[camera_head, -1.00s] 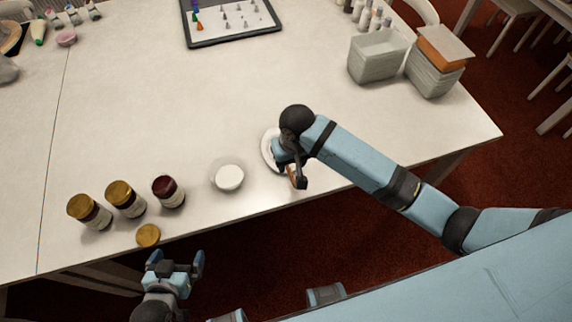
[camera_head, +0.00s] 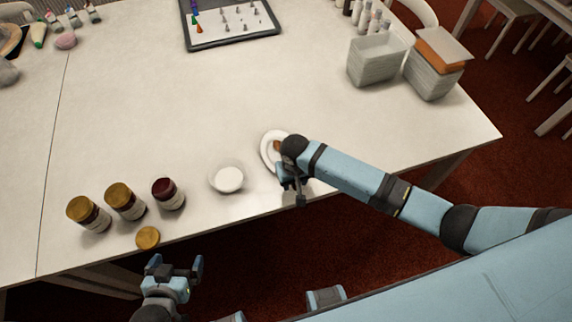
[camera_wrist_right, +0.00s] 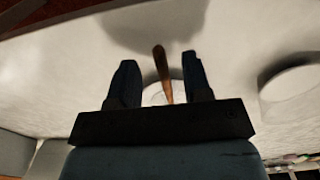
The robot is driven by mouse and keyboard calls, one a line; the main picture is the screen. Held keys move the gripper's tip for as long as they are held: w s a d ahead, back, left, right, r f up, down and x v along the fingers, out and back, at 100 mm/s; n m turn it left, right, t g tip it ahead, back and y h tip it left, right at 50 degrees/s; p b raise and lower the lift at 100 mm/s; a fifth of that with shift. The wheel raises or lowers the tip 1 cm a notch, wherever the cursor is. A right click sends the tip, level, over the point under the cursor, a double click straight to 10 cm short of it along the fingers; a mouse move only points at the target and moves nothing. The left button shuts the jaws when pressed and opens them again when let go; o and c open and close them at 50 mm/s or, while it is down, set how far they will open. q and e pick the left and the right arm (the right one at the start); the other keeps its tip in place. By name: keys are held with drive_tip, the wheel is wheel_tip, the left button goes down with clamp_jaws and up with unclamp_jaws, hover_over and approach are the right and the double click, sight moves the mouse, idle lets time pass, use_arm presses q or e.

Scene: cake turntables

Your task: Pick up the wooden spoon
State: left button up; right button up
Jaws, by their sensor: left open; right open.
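The wooden spoon (camera_head: 277,147) shows as a small brown part on a white saucer (camera_head: 267,153) near the table's front edge; my right arm hides the rest. In the right wrist view, its brown handle (camera_wrist_right: 160,65) lies between the two fingers of my right gripper, with gaps on both sides. My right gripper (camera_head: 293,190) is open beside the saucer, toward the table's front edge. My left gripper (camera_head: 177,263) is open and empty, in front of the table edge and away from the spoon.
A small white bowl (camera_head: 228,179) stands left of the saucer. Further left are several jars (camera_head: 125,201) and a loose gold lid (camera_head: 148,237). Stacked white containers (camera_head: 376,60) and a tray of nozzles (camera_head: 233,36) stand farther back. The table's middle is clear.

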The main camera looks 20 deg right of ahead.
drive_tip(key=shift+f, duration=0.85)
drive_tip(key=shift+c, duration=0.4)
clamp_jaws()
wheel_tip(320, 180, up, 20)
drive_tip(key=shift+w+a, duration=0.1)
drive_tip(key=shift+a, duration=0.05)
